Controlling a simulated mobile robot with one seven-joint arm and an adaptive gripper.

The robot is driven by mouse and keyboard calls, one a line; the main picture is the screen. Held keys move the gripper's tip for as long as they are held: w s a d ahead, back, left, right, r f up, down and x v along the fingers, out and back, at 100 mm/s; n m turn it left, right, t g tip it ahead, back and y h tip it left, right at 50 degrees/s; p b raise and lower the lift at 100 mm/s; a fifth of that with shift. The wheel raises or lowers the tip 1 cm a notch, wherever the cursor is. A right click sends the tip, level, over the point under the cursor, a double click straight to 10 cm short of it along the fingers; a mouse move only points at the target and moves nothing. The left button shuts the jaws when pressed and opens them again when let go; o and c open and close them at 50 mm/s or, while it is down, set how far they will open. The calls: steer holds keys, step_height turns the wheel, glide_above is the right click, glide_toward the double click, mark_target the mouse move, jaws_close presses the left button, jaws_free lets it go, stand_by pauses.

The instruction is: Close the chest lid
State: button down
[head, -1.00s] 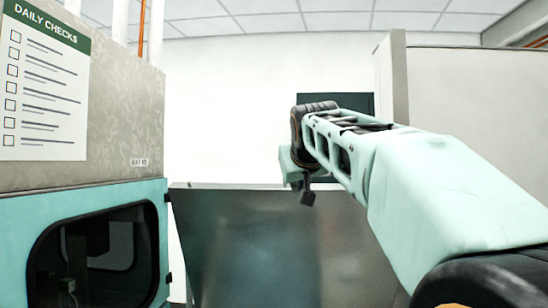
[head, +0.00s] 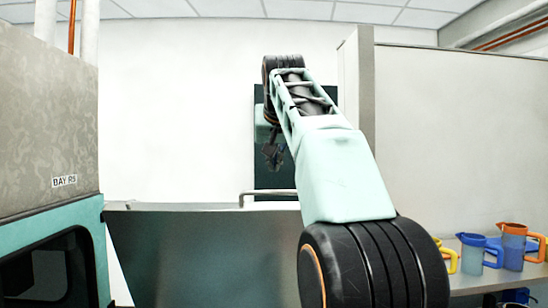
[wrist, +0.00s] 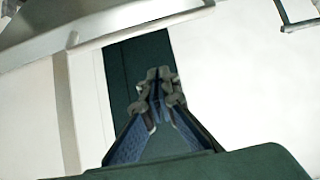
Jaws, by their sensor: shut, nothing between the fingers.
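A grey metal panel (head: 200,250), which looks like the raised chest lid, stands steeply tilted in the lower middle of the head view. A bar handle (head: 268,193) runs along its top edge. The chest body is not clearly seen. My gripper (head: 272,160) is above the panel's top edge, near the handle in the picture and apart from it. In the wrist view my gripper (wrist: 157,75) is shut and empty in front of a dark green panel (wrist: 145,55). A bar (wrist: 300,22), possibly the handle, shows at the upper right there.
A teal and grey cabinet (head: 45,225) with a dark window stands close at the left. A tall pale partition (head: 460,140) is at the right. Below it, a shelf (head: 475,280) holds several coloured jugs, including a blue one (head: 470,255) and an orange-handled one (head: 513,245).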

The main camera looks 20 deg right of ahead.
mark_target(273, 206)
steer(key=x, duration=0.5)
steer(key=shift+f, duration=0.1)
steer(key=shift+s+a+f, duration=0.1)
steer(key=shift+f, duration=0.15)
steer(key=shift+s+a+f, duration=0.1)
steer(key=shift+s, duration=0.7)
steer(key=shift+s+f+b, duration=0.3)
steer(key=shift+f, duration=0.2)
steer(key=shift+s+a+f, duration=0.15)
steer(key=shift+s, duration=0.25)
steer(key=shift+f, duration=0.1)
